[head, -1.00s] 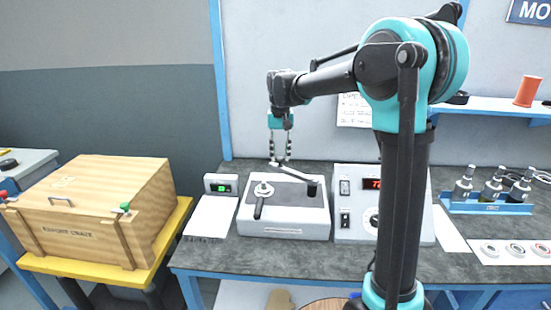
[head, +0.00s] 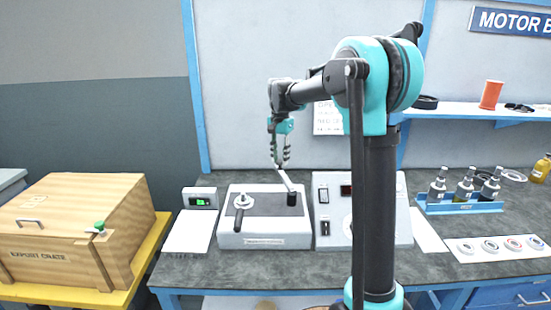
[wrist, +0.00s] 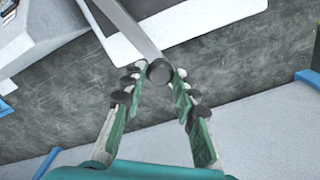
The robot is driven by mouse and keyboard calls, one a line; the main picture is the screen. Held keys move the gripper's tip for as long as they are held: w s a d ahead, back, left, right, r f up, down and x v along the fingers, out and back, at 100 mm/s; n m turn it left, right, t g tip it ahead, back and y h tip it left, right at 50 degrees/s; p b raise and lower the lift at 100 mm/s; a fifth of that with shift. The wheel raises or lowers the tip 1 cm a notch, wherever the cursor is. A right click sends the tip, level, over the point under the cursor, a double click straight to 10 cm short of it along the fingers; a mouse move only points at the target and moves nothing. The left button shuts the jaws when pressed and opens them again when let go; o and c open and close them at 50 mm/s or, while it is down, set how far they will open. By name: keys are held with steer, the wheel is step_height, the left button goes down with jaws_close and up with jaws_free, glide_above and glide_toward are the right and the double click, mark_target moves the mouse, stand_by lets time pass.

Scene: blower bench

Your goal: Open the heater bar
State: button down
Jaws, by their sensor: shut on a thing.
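The heater bar (head: 286,183) is a grey metal arm. It runs from a dark pivot block at the right of a white box-shaped unit (head: 264,240) and slants up and back to the left. My gripper (head: 280,163) is shut on its free end, above the back of the unit. In the wrist view the bar (wrist: 133,24) comes in from the top, and its dark round end knob (wrist: 160,72) sits between my fingertips (wrist: 156,78). The far side of the knob is hidden.
A lever with a black handle (head: 238,220) stands on the unit's left. A small green display (head: 200,198) is at left, a control box (head: 333,235) at right. A wooden crate (head: 70,235) stands far left, a blue bottle rack (head: 458,205) right. The wall is close behind.

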steer(key=shift+w+d, duration=0.1)
steer(key=shift+d, duration=0.1)
stand_by(0.3)
steer(key=c, duration=1.2)
jaws_free()
steer(key=shift+o, duration=0.2)
steer(key=shift+r, duration=0.1)
step_height(320, 180, up, 12)
